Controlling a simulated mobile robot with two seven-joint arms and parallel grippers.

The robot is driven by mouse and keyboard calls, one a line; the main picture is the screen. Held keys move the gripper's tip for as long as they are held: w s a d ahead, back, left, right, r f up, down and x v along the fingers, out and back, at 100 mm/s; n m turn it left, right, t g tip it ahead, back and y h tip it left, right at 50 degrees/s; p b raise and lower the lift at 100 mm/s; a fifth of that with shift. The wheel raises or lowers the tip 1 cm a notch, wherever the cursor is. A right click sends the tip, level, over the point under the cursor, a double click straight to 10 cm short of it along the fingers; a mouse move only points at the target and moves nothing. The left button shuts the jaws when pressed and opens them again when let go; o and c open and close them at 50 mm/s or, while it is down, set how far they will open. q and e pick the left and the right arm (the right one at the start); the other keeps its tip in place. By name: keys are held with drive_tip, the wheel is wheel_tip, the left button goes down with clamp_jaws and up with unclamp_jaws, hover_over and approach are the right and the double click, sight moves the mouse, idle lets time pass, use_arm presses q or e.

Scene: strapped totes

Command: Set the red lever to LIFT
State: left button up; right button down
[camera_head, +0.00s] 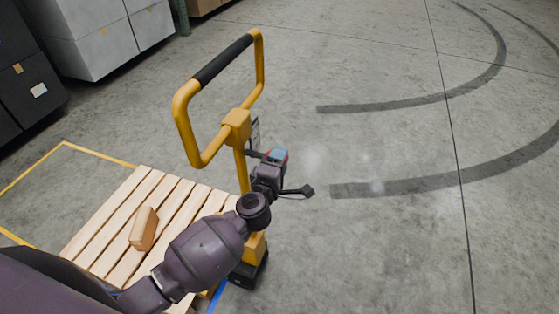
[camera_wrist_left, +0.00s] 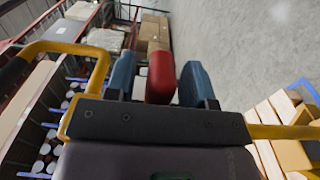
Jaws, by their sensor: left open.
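The red lever (camera_wrist_left: 160,76) has a rounded red end that sits between the two blue fingers of my left gripper (camera_wrist_left: 160,88) in the left wrist view. A narrow gap shows on each side of it, so the fingers are open around it. In the head view my left gripper (camera_head: 275,157) is beside the yellow post of the pallet jack, and only a bit of red (camera_head: 285,155) shows at its blue tip. The lever's arm and any LIFT marking are hidden or too small to read. My right gripper is out of view.
The pallet jack's yellow handle loop (camera_head: 182,122) with a black grip rises left of the gripper. A wooden pallet (camera_head: 112,205) carries a small brown box (camera_head: 143,229). Grey crates (camera_head: 92,38) stand at the upper left. The floor at the right is clear.

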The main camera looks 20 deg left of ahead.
use_arm(q)
drive_tip(key=shift+c, duration=0.2)
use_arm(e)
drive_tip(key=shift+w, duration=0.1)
use_arm(q)
clamp_jaws()
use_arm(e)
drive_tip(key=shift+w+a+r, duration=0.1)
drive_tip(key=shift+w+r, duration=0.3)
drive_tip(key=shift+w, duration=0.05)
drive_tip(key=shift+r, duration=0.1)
use_arm(q)
drive_tip(key=shift+a+f+m+p, duration=0.1)
drive_tip(key=shift+f+m+p, duration=0.2)
drive_tip(key=shift+m+p, duration=0.35)
drive_tip(key=f+m+p, duration=0.1)
drive_tip(key=m, duration=0.1)
drive_tip(key=f+m+p, duration=0.1)
drive_tip(key=f+m, duration=0.1)
drive_tip(key=shift+a, duration=0.4)
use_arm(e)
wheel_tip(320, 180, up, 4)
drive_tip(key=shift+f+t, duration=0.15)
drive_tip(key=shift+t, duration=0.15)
use_arm(q)
drive_tip(key=shift+f, duration=0.1)
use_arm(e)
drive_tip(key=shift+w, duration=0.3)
